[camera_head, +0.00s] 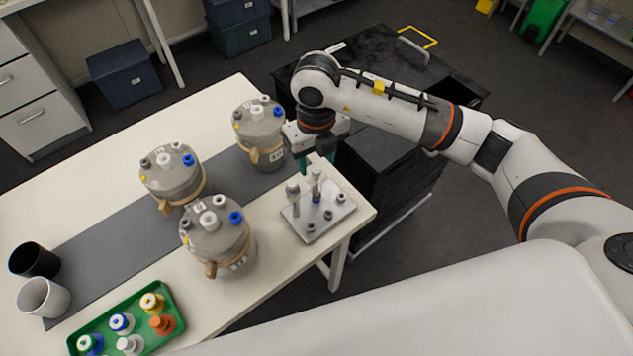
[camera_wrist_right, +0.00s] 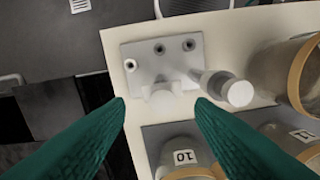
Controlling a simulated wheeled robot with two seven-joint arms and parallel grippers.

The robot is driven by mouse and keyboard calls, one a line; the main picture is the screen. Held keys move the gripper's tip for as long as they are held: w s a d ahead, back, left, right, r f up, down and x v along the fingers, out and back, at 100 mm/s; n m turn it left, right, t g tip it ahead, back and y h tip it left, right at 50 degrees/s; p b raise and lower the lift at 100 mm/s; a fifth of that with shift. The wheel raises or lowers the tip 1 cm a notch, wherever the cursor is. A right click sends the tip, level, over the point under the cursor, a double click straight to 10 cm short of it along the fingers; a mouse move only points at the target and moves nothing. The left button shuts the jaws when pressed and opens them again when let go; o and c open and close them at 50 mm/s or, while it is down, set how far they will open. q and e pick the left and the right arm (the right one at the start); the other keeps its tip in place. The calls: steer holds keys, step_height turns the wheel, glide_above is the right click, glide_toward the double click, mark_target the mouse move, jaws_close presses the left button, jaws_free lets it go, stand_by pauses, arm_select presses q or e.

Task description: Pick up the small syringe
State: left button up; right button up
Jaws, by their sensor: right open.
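Two pale syringes stand upright in a metal rack (camera_head: 322,222) at the table's right corner. One syringe (camera_head: 293,191) is on the left, the other syringe (camera_head: 316,182) on the right; I cannot tell surely which is the small one. My right gripper (camera_head: 315,160) is open and empty, with teal fingers pointing down just behind and above the right syringe. In the right wrist view one syringe (camera_wrist_right: 163,98) shows between and beyond the fingertips, and the other syringe (camera_wrist_right: 236,91) lies right of them. My left gripper is not in view.
Three lidded vessels, at the back (camera_head: 260,132), left (camera_head: 172,175) and front (camera_head: 217,235), stand left of the rack. A green tray (camera_head: 172,318) of bottles and two cups, black (camera_head: 33,262) and white (camera_head: 42,297), are further left. A black cabinet (camera_head: 385,190) stands beyond the table.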

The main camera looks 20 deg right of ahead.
mark_target(316, 178)
steer(key=shift+f, duration=0.4)
steer(key=shift+s+f+p, duration=0.1)
steer(key=shift+f+p, duration=0.45)
steer(key=shift+f, duration=0.05)
step_height(316, 178, down, 4)
steer(key=shift+s+a+r+p, duration=0.1)
steer(key=shift+r+p, duration=0.1)
steer(key=shift+p, duration=0.55)
steer(key=shift+f, duration=0.4)
steer(key=shift+c, duration=0.6)
steer(key=c, duration=0.6)
